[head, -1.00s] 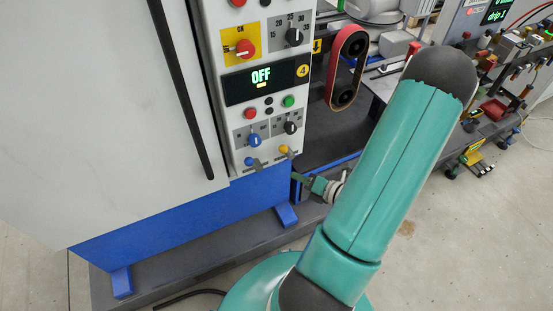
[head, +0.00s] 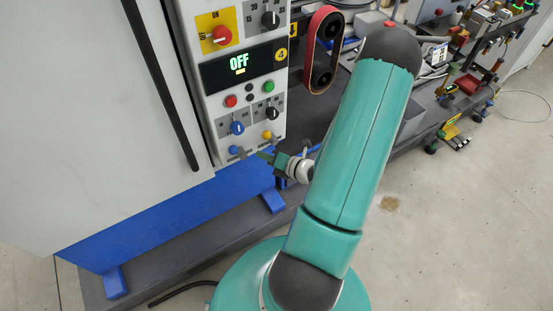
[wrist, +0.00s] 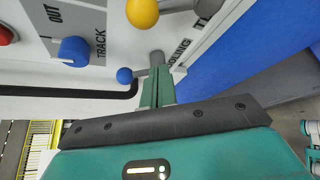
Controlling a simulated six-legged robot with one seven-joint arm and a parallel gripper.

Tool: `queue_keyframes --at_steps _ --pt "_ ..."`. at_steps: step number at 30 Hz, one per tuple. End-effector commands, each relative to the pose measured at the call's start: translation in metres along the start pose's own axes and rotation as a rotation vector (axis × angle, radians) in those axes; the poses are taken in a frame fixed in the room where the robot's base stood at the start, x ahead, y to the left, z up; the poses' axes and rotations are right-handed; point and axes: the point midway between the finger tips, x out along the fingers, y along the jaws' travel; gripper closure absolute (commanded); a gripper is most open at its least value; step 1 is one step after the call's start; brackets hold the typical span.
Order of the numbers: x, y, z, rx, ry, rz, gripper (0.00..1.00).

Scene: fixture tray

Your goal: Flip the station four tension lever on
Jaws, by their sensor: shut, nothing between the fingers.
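The control panel of station four (head: 258,118) has two small levers at its bottom edge, a blue-tipped one (head: 234,150) on the left and a yellow-tipped one (head: 267,135) on the right. In the wrist view the yellow ball tip (wrist: 142,12) is at the top, and a label starting with "T" lies by its stem. The blue ball tip (wrist: 125,75) is lower, by a label ending in "OLING". My gripper (head: 266,156) is just below the levers. Its teal fingers (wrist: 158,88) are shut and empty, overlapping the blue lever's base; I cannot tell whether they touch.
The display (head: 240,68) reads "OFF". A blue rotary knob (wrist: 74,50) sits near the levers. A red belt (head: 321,50) on two rollers stands right of the panel. A large white door (head: 100,120) fills the left. Floor is clear at lower right.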

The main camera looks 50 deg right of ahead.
Motion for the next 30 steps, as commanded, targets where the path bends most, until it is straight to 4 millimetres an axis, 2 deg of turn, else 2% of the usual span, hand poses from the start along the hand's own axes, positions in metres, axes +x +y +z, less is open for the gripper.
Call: queue_keyframes --at_steps 3,4,6,12,30 --pt "0.025 0.001 -0.001 0.000 0.002 0.002 1.00" --pt "0.027 0.001 0.002 -0.001 0.000 0.001 1.00" --pt "0.019 0.000 0.017 -0.005 -0.005 -0.001 1.00" --pt "0.012 0.000 0.035 -0.002 -0.001 -0.001 1.00" --pt "0.010 0.001 0.039 0.020 -0.001 0.011 1.00"
